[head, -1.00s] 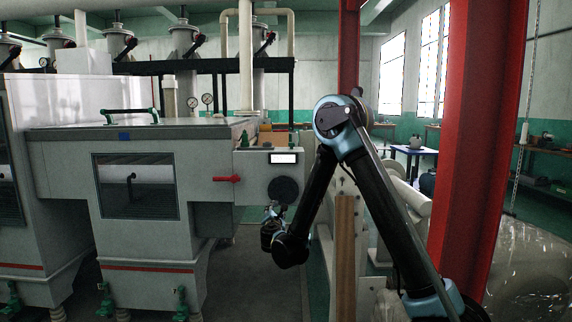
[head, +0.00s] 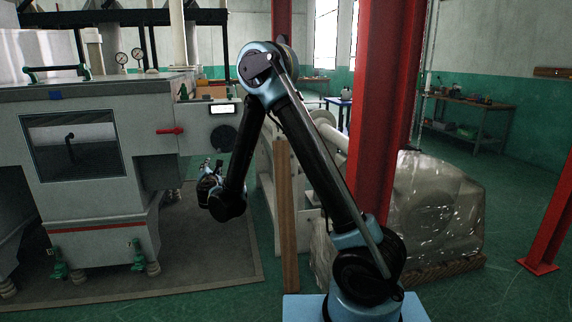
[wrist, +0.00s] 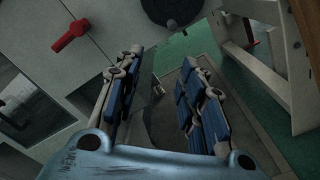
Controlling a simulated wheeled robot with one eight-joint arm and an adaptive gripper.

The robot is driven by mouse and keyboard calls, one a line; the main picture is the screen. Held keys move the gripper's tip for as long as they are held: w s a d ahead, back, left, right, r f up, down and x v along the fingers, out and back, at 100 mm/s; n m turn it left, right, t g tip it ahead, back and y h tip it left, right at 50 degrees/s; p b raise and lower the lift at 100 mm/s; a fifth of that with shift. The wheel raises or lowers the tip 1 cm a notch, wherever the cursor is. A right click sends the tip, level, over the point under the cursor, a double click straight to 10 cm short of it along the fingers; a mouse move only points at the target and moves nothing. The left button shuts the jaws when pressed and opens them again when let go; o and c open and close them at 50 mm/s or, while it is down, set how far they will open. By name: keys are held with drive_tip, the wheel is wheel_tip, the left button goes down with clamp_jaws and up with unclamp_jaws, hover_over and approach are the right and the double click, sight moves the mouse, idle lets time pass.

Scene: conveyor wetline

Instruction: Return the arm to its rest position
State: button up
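My arm (head: 310,150) is black with light blue joints. It rises from its base at the lower right to a high bent elbow, then hangs down to the left. My gripper (head: 211,167) is at the low end of the arm, in front of the grey machine and apart from it. In the wrist view my gripper (wrist: 160,72) shows two fingers with blue pads, spread apart, with nothing between them. Floor and part of the machine show past the fingers.
The grey machine (head: 95,195) with a red handle (head: 170,131) stands at left. A wooden post (head: 287,215) is close behind the arm. A red column (head: 384,110) and a plastic-wrapped load (head: 440,215) stand at right. Green floor at far right is mostly clear.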

drive_tip(key=w+d+r+m+g+h, duration=0.1)
drive_tip(key=d+r+m+h, duration=0.25)
drive_tip(key=d, duration=0.65)
drive_tip(key=w+d+r+m+g+h, duration=0.15)
drive_tip(key=d+m, duration=0.35)
drive_tip(key=d, duration=0.5)
drive_tip(key=s+d+m+g+h, duration=0.2)
drive_tip(key=s+d+m, duration=0.2)
drive_tip(key=d, duration=0.6)
drive_tip(key=s+d+m+g+h, duration=0.1)
drive_tip(key=s+d+m+g, duration=0.25)
drive_tip(key=d, duration=0.65)
drive_tip(key=s+d+f+m+g, duration=0.1)
drive_tip(key=s+d+m+g, duration=0.15)
drive_tip(key=s+d, duration=0.45)
drive_tip(key=s+d+f+m+g, duration=0.15)
drive_tip(key=s+d+m, duration=0.25)
drive_tip(key=s, duration=0.5)
drive_tip(key=s+f+m+g+y, duration=0.1)
drive_tip(key=s+f+m+y, duration=0.1)
drive_tip(key=s, duration=0.7)
drive_tip(key=s+f+m+g+y, duration=0.2)
drive_tip(key=s+f+m, duration=0.3)
drive_tip(key=s, duration=0.4)
drive_tip(key=shift+s+d+f, duration=0.2)
drive_tip(key=shift+s+f, duration=0.15)
drive_tip(key=shift+s, duration=0.05)
